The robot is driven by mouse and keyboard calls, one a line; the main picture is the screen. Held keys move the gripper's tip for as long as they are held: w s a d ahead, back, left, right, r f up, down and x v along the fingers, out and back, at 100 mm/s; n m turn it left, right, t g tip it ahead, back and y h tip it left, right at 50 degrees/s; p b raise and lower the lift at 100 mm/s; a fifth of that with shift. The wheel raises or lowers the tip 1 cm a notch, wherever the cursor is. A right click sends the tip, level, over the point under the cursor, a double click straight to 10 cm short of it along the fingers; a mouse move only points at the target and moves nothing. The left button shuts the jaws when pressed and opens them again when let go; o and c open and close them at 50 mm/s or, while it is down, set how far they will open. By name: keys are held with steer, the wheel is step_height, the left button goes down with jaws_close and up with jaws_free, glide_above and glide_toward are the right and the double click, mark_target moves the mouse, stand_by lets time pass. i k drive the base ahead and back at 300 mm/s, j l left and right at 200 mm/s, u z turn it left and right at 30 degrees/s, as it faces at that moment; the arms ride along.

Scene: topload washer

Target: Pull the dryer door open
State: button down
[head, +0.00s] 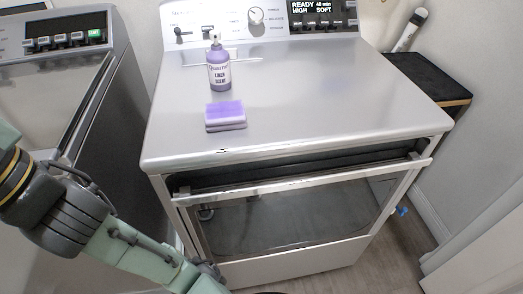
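The dryer (330,100) stands in the middle of the head view, a silver-grey box with a control panel at the back. Its front door (290,218) has a light frame and a dark glass-like middle. The door's top edge (300,184) stands out from the dryer's front, with a dark gap (330,160) above and behind it, so the door looks partly open, tilted outward at the top. My green and grey arm comes in from the left and passes low in front of the door's lower left. My gripper is beyond the bottom edge and its fingers do not show.
A washer (60,60) stands at the left. A dark-topped stand (430,78) is at the right by the wall. Bare floor (405,245) shows at lower right.

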mark_target(259, 212)
steer(key=k+l, duration=0.15)
steer(key=l, duration=0.25)
steer(key=k+l, duration=0.2)
steer(key=l, duration=0.15)
steer(key=k+l, duration=0.15)
steer(key=l, duration=0.25)
steer(key=k+l, duration=0.2)
steer(key=l, duration=0.2)
